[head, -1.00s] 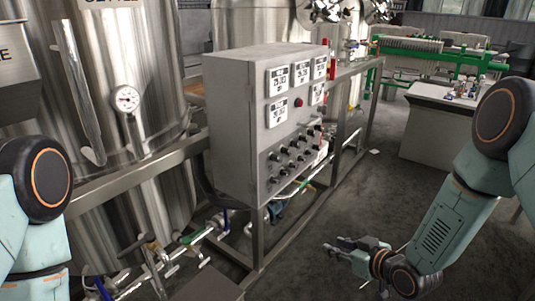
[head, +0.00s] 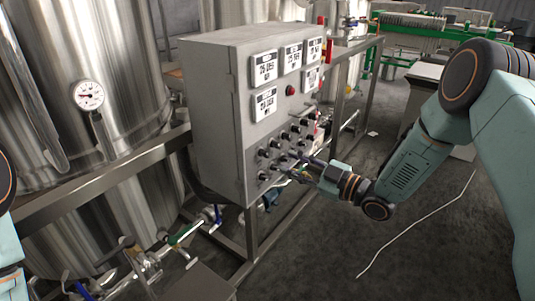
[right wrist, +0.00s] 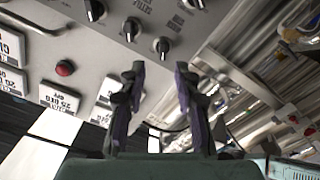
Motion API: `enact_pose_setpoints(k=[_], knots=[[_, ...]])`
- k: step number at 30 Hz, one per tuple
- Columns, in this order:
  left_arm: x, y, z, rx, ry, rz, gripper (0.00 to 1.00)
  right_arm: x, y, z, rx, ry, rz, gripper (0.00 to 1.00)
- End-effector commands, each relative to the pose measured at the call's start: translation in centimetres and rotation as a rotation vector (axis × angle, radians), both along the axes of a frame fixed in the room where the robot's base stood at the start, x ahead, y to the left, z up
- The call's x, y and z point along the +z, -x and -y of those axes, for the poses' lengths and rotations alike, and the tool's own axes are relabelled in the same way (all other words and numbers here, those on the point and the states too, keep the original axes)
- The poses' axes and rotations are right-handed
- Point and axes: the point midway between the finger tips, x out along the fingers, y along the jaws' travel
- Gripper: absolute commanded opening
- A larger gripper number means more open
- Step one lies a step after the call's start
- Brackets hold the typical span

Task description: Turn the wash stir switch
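The grey control box (head: 215,95) carries several black rotary switches (head: 275,143) on the lower part of its front face. The labels are too small to tell which is the wash stir switch. My right gripper (head: 297,167) is at the lower switches, close to the panel. In the right wrist view its two fingers (right wrist: 159,75) are apart with nothing between them. One switch (right wrist: 162,45) shows just beyond the fingertips, roughly between them, and does not appear gripped. Other switches lie to its left and above right. My left gripper is out of view.
Digital displays (head: 264,69) and a red button (head: 291,90) sit above the switches. A steel frame (head: 344,95) carries the box, with pipes and valves (head: 180,235) below. Steel tanks (head: 85,70) stand at left.

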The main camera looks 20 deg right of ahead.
Motion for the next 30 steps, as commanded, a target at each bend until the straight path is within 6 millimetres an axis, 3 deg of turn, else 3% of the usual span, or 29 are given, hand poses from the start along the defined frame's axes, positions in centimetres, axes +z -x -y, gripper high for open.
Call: enact_pose_setpoints(k=[15, 25, 30], knots=[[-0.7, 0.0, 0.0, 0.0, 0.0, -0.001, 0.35, -0.1, -5.3, -4.4, 0.003, -0.001, -0.004, 0.32], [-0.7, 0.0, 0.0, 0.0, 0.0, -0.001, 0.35, 0.0, -5.9, -4.7, 0.003, -0.001, -0.003, 0.32], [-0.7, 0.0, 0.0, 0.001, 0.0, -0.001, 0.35, -0.1, -5.9, -4.6, 0.002, -0.002, -0.004, 0.19]])
